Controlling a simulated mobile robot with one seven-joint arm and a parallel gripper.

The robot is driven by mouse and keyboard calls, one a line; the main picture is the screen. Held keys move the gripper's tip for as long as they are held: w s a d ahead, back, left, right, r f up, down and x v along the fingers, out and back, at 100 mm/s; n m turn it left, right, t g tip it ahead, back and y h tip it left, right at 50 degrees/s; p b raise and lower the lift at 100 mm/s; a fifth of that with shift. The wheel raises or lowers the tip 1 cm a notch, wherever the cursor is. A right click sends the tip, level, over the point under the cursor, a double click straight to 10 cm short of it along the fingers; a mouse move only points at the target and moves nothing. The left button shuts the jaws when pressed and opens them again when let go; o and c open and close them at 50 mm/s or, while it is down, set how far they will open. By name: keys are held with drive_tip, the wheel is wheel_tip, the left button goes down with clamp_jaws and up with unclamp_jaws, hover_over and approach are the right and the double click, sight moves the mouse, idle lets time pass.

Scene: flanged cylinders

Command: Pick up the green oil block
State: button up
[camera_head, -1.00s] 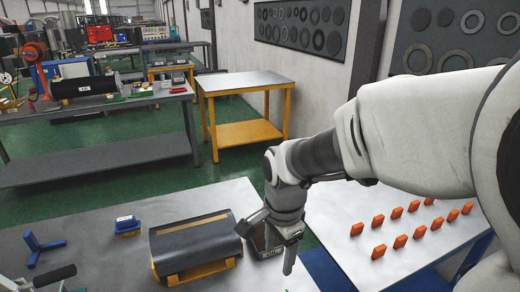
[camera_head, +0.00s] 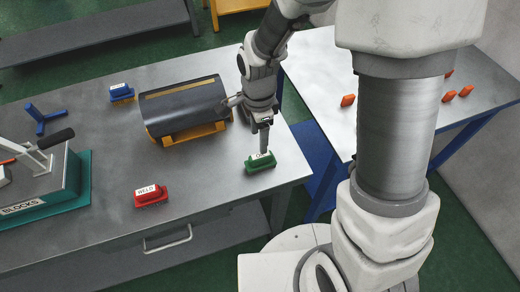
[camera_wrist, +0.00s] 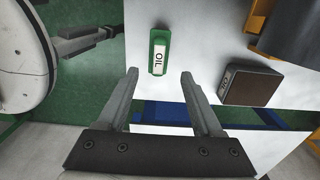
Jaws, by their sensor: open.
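The green oil block (camera_head: 261,167) sits on the grey workbench near its right front corner, with a white label on top. In the wrist view the oil block (camera_wrist: 154,60) is upright in the picture, its label reads OIL, and it lies just beyond the fingertips, in line with the gap. My gripper (camera_wrist: 159,74) is open and empty, its two fingers apart. In the head view my gripper (camera_head: 264,148) points down over the block and partly covers it. I cannot tell the exact height between them.
A black cylinder on a yellow stand (camera_head: 185,108) lies left of my gripper. A dark box (camera_wrist: 251,84) is right of the block in the wrist view. A red block (camera_head: 151,196), a blue block (camera_head: 121,94) and a teal-based BLOCKS stand (camera_head: 75,190) are farther left.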

sight(260, 155)
wheel_tip(260, 155, down, 4)
drive_tip(key=shift+f, duration=0.1)
drive_tip(key=shift+d+f, duration=0.2)
drive_tip(key=shift+f, duration=2.4)
clamp_jaws()
